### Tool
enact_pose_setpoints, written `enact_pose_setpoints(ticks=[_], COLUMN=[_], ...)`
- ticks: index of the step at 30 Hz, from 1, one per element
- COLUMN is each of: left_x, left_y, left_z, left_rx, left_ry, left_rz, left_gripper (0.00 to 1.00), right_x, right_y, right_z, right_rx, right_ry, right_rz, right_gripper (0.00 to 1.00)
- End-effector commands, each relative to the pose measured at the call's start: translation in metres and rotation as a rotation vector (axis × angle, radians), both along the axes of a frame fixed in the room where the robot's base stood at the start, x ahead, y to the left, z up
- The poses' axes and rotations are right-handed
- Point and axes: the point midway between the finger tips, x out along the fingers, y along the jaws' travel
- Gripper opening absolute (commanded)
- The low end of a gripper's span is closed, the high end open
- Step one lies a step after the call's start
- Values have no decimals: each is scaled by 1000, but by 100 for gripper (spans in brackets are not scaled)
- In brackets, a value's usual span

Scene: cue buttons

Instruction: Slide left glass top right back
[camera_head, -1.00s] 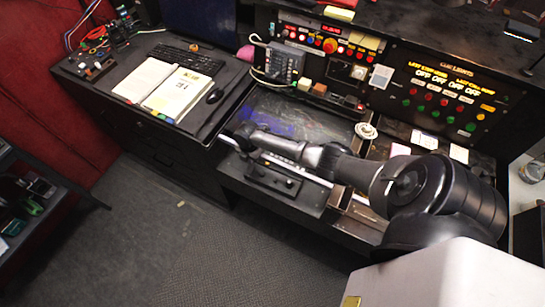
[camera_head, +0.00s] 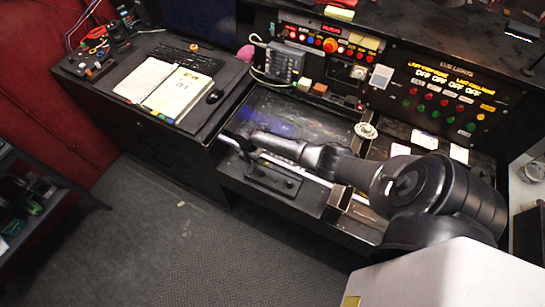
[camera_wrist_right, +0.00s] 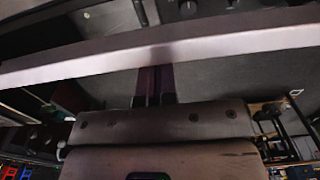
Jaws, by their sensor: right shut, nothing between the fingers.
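The left glass top (camera_head: 290,108) is a dark, shiny panel with blue reflections, set in the black console in the head view. My right arm reaches across it from the right and hides its front part. My right gripper (camera_head: 240,141) is at the panel's front left end, near a pale edge strip. In the right wrist view the narrow fingers (camera_wrist_right: 155,88) are together and empty, close to a long pale bar (camera_wrist_right: 215,42). I cannot tell whether they touch it. My left gripper is not in view.
Behind the panel stand a grey box (camera_head: 285,62) with cables and a panel of lit buttons (camera_head: 440,95). A round white dial (camera_head: 366,130) sits at the panel's right. A desk with an open book (camera_head: 178,92) is at left.

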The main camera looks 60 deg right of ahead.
Motion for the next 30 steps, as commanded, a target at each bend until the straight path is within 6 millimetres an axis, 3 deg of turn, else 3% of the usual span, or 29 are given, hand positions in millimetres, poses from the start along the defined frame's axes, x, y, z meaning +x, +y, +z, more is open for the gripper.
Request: enact_pose_setpoints(ticks=[30], left_x=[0], left_y=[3], left_z=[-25], left_rx=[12], left_ry=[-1], left_rz=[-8], left_gripper=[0], right_x=[-2], right_y=[-68], right_z=[-1], right_rx=[-4], right_ry=[0], right_rz=[-3], right_gripper=[0])
